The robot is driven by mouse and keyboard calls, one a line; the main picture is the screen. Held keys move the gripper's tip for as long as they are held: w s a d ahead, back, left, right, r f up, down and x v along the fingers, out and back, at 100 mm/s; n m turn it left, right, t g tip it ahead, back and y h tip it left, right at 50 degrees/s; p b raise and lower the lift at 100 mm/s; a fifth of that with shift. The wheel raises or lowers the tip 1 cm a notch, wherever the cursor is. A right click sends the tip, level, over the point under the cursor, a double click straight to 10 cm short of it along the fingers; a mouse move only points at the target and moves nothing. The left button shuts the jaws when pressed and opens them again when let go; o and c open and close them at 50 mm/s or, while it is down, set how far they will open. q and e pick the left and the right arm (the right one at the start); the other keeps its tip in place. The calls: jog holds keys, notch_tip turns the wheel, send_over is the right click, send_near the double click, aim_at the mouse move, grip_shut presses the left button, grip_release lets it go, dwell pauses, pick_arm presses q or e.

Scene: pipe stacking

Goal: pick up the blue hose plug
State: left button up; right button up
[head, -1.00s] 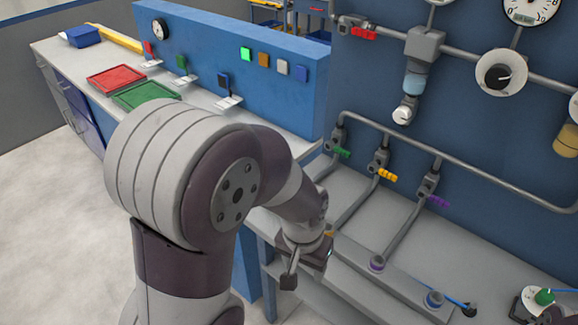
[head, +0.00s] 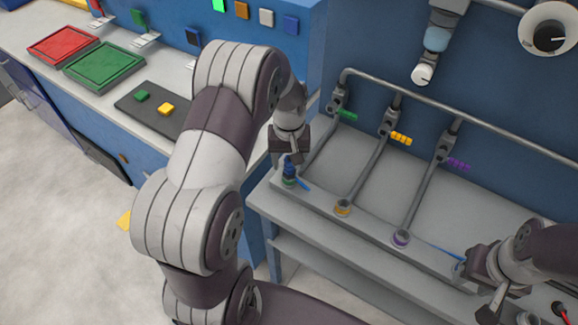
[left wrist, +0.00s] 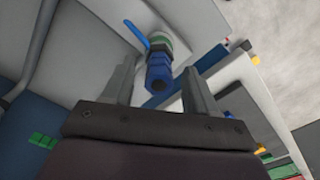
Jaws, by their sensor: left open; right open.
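The blue hose plug (head: 288,171) stands at the left end of the pipe bench, on a green-ringed port (head: 289,182). A short blue strip sticks out beside it. My left gripper (head: 289,158) is directly above it, pointing down. In the left wrist view, the blue plug (left wrist: 158,76) is between the two open fingers (left wrist: 160,84), with a gap on each side; the green ring (left wrist: 160,44) shows behind it. My right gripper (head: 474,288) is open at the lower right, near the bench's right end; its fingertips are partly hard to make out.
An orange-ringed port (head: 342,207) and a purple-ringed port (head: 401,238) lie along the bench front. Pipes with green, yellow and purple handles rise behind. On the left counter are a red tray (head: 64,46), a green tray (head: 104,66) and a dark board (head: 150,112) with small blocks.

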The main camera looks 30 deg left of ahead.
pick_arm(q)
jog(key=shift+f, duration=0.85)
jog(key=shift+d, duration=0.15)
jog(key=shift+s, duration=0.1)
grip_shut()
jog(key=shift+r, duration=0.15)
